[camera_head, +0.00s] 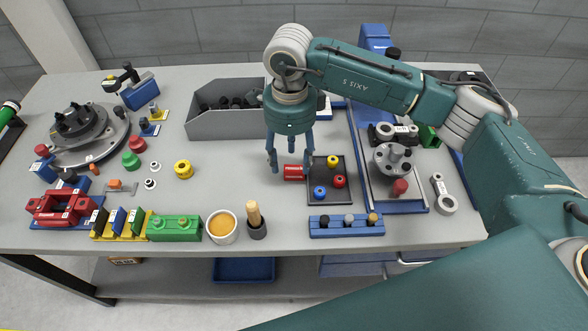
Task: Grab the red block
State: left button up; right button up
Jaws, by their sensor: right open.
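The red block (293,172) lies on the grey table left of a small black tray, with pale lettering on its side. My right gripper (290,168) comes down over it from above with its fingers apart. One finger shows left of the block and the other at its right end, beside the tray. I cannot tell whether either finger touches the block. My left gripper is not in view.
The black tray (329,198) holds small yellow, red and blue round parts. A grey bin (222,126) with dark parts stands behind. A blue rack (346,232) and a cup (222,236) stand near the front edge. Table left of the gripper is partly clear.

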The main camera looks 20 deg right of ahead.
aim_at(294, 170)
jog(key=f, duration=0.1)
jog(key=f+p, duration=0.1)
jog(key=s+f, duration=0.1)
jog(key=shift+d+f+p, duration=0.3)
jog(key=shift+d+p, duration=0.05)
jog(key=shift+w+f, duration=0.2)
jog(key=shift+f, duration=0.25)
jog(key=c, duration=1)
